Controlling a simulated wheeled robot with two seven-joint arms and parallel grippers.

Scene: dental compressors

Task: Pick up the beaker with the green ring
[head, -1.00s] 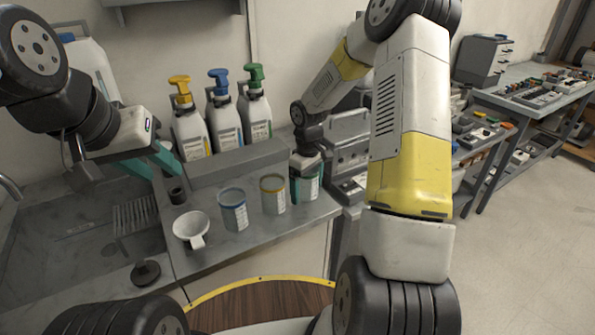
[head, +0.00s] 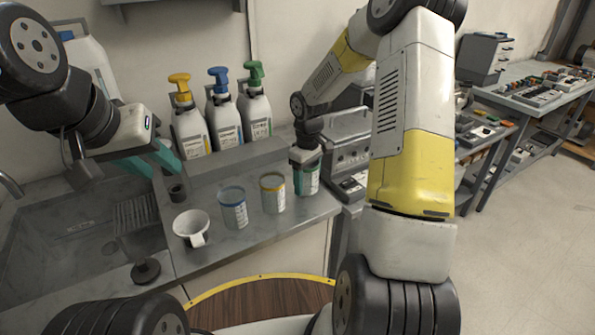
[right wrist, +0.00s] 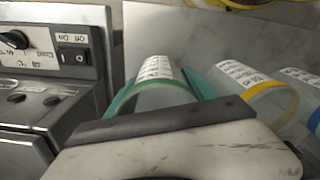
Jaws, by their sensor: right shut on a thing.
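The beaker with the green ring (right wrist: 160,95) is clear with a white printed label. In the right wrist view it sits between the two teal fingers of my right gripper (right wrist: 160,88), which is shut on it. In the head view this beaker (head: 307,187) stands upright at the right end of the row on the counter, its top partly hidden by my right gripper (head: 306,172). I cannot tell whether its base touches the counter. My left gripper (head: 152,162) is above the sink's right side, its teal fingers apart and nothing seen between them.
The yellow-ring beaker (head: 272,194) stands close left of the green one, then the blue-ring beaker (head: 233,209) and a white cup (head: 190,227). Several pump bottles (head: 224,115) stand behind on a ledge. A grey machine (head: 349,145) is close on the right.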

